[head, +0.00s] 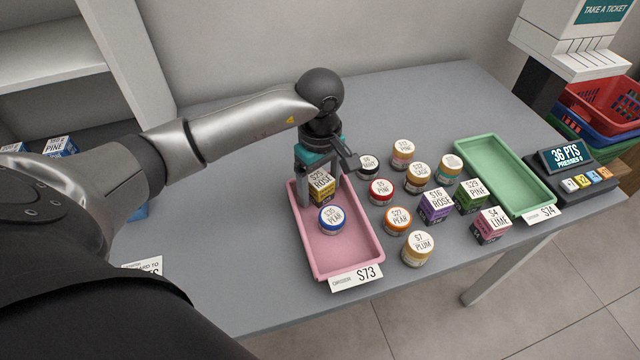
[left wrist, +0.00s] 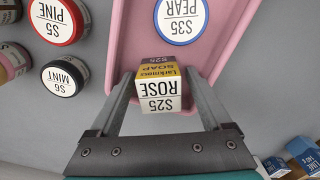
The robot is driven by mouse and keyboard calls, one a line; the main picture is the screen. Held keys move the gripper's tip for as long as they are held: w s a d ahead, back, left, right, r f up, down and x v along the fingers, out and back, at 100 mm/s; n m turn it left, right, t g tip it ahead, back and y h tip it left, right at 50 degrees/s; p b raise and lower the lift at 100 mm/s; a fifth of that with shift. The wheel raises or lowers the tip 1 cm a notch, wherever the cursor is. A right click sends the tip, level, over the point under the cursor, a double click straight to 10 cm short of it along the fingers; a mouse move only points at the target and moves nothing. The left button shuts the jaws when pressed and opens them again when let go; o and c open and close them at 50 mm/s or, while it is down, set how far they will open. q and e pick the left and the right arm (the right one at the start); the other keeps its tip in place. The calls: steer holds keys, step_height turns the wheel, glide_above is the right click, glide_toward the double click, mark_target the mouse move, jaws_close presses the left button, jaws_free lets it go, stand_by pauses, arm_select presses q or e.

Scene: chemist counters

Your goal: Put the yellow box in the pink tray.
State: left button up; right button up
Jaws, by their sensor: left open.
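The yellow box (head: 322,188), labelled ROSE $25, is at the far end of the pink tray (head: 348,262), within its rim. My left gripper (head: 320,192) reaches down over that end, with its fingers open on either side of the box. In the left wrist view the box (left wrist: 163,88) sits between the two fingers, label side facing the camera, and the pink tray (left wrist: 129,42) lies beyond it. Whether the fingers touch the box is hard to tell. My right gripper is not in view.
A blue-lidded PEAR jar (head: 332,219) stands in the tray in front of the box. Several jars and small boxes, such as the purple ROSE box (head: 435,207), stand right of the tray. A green tray (head: 508,178) and a price display (head: 566,156) are farther right.

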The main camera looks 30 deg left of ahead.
mark_target(320, 178)
arm_select(q)
steer(key=shift+r, duration=0.3)
step_height(320, 178, up, 7)
steer(key=shift+f+p, duration=0.1)
steer(key=shift+p, duration=0.75)
step_height(320, 178, up, 4)
steer(key=shift+p, duration=0.3)
steer(key=shift+r, duration=0.45)
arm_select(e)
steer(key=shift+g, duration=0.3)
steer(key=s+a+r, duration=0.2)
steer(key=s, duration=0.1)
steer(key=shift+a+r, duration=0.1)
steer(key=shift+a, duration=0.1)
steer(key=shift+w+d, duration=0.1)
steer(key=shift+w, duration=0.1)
